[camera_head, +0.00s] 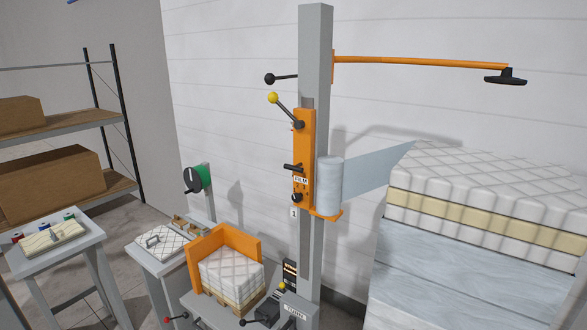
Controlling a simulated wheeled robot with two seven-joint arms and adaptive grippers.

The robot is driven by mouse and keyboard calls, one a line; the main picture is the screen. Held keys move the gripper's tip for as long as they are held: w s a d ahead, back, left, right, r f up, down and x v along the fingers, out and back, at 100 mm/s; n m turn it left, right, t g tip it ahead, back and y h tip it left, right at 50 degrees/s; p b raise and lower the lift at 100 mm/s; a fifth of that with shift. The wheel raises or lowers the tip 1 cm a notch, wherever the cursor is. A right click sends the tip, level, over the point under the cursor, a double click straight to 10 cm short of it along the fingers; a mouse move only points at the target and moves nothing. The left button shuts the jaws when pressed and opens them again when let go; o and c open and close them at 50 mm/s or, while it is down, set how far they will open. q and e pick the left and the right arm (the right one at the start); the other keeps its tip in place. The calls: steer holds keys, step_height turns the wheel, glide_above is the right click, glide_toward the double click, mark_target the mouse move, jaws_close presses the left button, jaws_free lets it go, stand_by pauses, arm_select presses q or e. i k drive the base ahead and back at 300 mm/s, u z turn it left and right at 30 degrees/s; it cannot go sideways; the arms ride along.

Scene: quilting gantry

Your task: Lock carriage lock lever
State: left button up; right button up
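The orange carriage (304,150) sits on the grey upright column (316,60). A lever with a yellow ball knob (272,98) slants up and left from the carriage's top. Another lever with a black ball knob (270,79) sticks out left from the column just above it. A short black handle (293,168) and a dark round knob (297,198) are lower on the carriage, beside a small label reading like "FILM". I cannot tell from the labels which one is the carriage lock lever. Neither of my grippers shows, and nothing touches these levers.
A film roll (328,185) stands right of the carriage, its film stretching to a mattress stack (480,205). An orange boom (420,61) reaches right. Below are a quilted block in an orange corner guard (240,241), a control box (298,309) and side tables (85,247). Shelves stand left.

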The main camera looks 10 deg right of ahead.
mark_target(273, 97)
steer(key=u, duration=0.6)
steer(key=k, duration=0.65)
steer(key=u, duration=0.95)
steer(key=i, duration=1.1)
steer(key=z, duration=0.7)
steer(key=i, duration=0.55)
steer(key=z, duration=0.55)
